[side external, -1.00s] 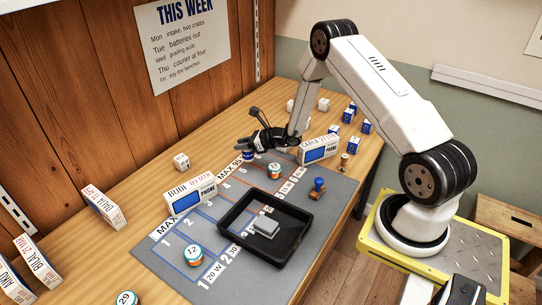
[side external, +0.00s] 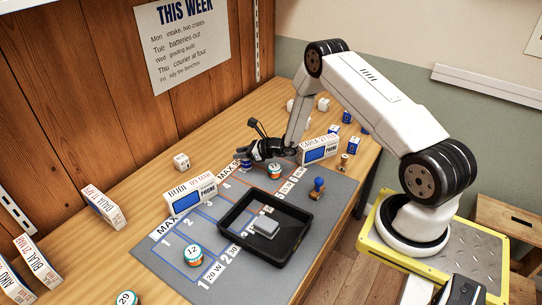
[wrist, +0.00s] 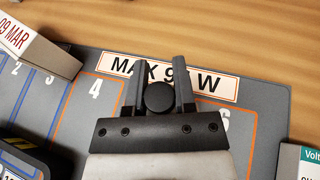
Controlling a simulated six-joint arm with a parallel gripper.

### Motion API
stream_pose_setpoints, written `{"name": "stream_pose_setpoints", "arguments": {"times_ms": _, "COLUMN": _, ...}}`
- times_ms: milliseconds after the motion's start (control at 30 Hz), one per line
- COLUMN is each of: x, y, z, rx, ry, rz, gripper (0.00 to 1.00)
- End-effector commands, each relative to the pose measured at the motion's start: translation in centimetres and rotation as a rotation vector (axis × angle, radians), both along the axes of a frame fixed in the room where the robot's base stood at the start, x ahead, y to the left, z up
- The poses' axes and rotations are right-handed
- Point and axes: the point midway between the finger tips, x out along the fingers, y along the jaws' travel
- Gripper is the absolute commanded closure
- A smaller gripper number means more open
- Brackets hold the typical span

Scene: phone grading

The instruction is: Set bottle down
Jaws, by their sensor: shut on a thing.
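My gripper (side external: 247,153) reaches low over the far part of the grey mat (side external: 180,250). It is shut on a small bottle (side external: 246,164), blue where it shows below the fingers. In the wrist view the bottle's round black cap (wrist: 160,97) sits between the two fingers, in front of the MAX 95 W strip (wrist: 220,84). It is between cell 4 and cell 6. The bottle looks upright at or just above the mat; whether its base touches cannot be told. Most of its body is hidden by the gripper.
A white phone box (side external: 190,196) stands left of the bottle and another (side external: 319,150) right of it. A round tin (side external: 274,171) is close by. A black tray (side external: 248,248) and a blue-handled stamp (side external: 318,188) are nearer on the mat. Several small cubes lie behind.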

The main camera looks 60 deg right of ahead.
Motion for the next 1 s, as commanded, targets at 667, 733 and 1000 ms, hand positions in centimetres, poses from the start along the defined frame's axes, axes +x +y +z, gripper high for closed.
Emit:
{"name": "stream_pose_setpoints", "arguments": {"times_ms": 667, "x": 0.01, "y": -0.01, "z": -0.25, "rx": 0.0, "ry": 0.0, "rz": 0.0, "gripper": 0.32}}
{"name": "stream_pose_setpoints", "arguments": {"times_ms": 733, "x": 0.01, "y": -0.01, "z": -0.24, "rx": 0.0, "ry": 0.0, "rz": 0.0, "gripper": 0.32}}
{"name": "stream_pose_setpoints", "arguments": {"times_ms": 1000, "x": -0.31, "y": -0.16, "z": 0.23, "rx": 0.0, "ry": 0.0, "rz": -0.001, "gripper": 0.32}}
